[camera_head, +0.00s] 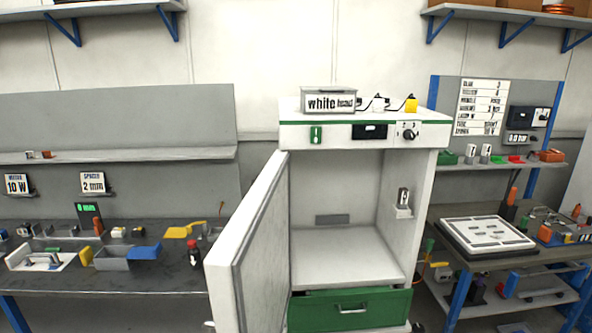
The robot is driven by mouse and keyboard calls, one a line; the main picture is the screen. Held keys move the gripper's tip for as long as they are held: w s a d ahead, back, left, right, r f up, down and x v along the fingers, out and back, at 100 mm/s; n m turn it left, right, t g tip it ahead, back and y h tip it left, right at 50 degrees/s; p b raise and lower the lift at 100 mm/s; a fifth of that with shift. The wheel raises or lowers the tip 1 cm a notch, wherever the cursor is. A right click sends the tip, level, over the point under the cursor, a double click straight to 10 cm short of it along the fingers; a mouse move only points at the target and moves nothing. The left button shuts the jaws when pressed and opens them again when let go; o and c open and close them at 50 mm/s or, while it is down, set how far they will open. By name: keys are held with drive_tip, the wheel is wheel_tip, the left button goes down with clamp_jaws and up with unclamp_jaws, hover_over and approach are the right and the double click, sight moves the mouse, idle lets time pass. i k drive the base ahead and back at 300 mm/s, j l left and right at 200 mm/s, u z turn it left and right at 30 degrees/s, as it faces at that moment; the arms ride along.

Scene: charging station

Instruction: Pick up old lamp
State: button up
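No thing in view can be surely told as the old lamp. A small pale fixture with a dark upright part (404,200) is on the right inner wall of the open white cabinet (345,250); it is too small to tell whether it is a lamp. The cabinet's inner floor looks empty. The label on the box (329,101) on top reads "white" and a second, unclear word. Small white and yellow items (410,105) with dark cords sit beside the box. My gripper is not in view.
The cabinet door (247,245) stands open to the left. A green drawer (349,309) is below. The left bench (120,276) holds bins, small parts and a red-and-black bottle (194,253). The right bench carries a white panel (487,234) and tools. Shelves hang above.

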sight(403, 192)
drive_tip(key=j+z, duration=0.2)
drive_tip(key=j, duration=0.95)
drive_tip(key=k+j+z, duration=0.15)
drive_tip(key=j, duration=1)
drive_tip(key=i+l, duration=0.15)
drive_tip(key=l, duration=0.25)
drive_tip(key=i+l, duration=0.1)
drive_tip(key=l, duration=0.3)
drive_tip(key=i+l, duration=0.15)
drive_tip(key=l, duration=0.25)
drive_tip(key=i+l, duration=0.15)
drive_tip(key=l, duration=0.25)
drive_tip(key=i+l, duration=0.1)
drive_tip(key=l, duration=0.3)
drive_tip(key=i+l+z, duration=0.1)
drive_tip(key=l, duration=0.3)
drive_tip(key=i, duration=1.3)
